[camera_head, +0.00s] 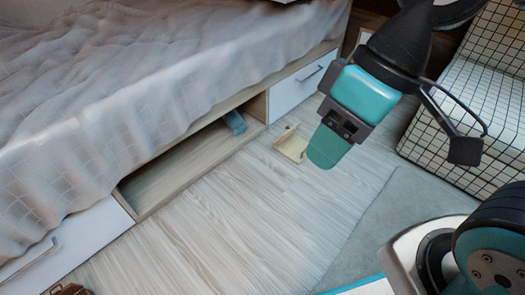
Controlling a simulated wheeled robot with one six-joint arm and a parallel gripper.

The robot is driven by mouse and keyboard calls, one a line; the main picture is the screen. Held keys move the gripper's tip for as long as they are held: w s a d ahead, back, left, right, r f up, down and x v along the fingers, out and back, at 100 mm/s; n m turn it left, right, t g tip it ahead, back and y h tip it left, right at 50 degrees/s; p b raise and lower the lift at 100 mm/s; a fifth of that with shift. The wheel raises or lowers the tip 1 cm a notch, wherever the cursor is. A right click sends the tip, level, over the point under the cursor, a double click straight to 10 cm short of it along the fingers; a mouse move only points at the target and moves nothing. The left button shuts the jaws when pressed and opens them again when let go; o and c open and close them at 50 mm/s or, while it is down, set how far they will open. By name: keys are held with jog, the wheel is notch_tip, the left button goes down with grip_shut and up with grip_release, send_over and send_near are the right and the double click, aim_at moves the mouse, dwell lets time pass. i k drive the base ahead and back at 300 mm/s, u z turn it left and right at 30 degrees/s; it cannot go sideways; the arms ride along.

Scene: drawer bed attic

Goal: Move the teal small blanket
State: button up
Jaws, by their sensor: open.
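A small dusty teal-blue folded piece (235,122), which looks like the teal small blanket, sits at the far right end of the open compartment under the bed. Only a small part of it shows; the bed frame and hanging cover hide the rest. My gripper (327,148) points down over the floor to the right of it, well apart from it. Its tip is greenish teal, the jaws are open and nothing shows between them. The fingers overlap in this view, so the gap is hard to see.
The compartment (180,170) has a low wooden front edge. White drawer fronts (298,88) flank it. A cream object (291,145) lies on the floor near my gripper. A checked sofa (465,105) stands right, by a grey rug (385,215).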

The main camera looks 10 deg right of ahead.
aim_at(238, 126)
jog(key=z, duration=0.95)
jog(key=i, duration=0.75)
jog(key=u, duration=1.35)
jog(key=i, duration=0.5)
jog(key=z, duration=0.05)
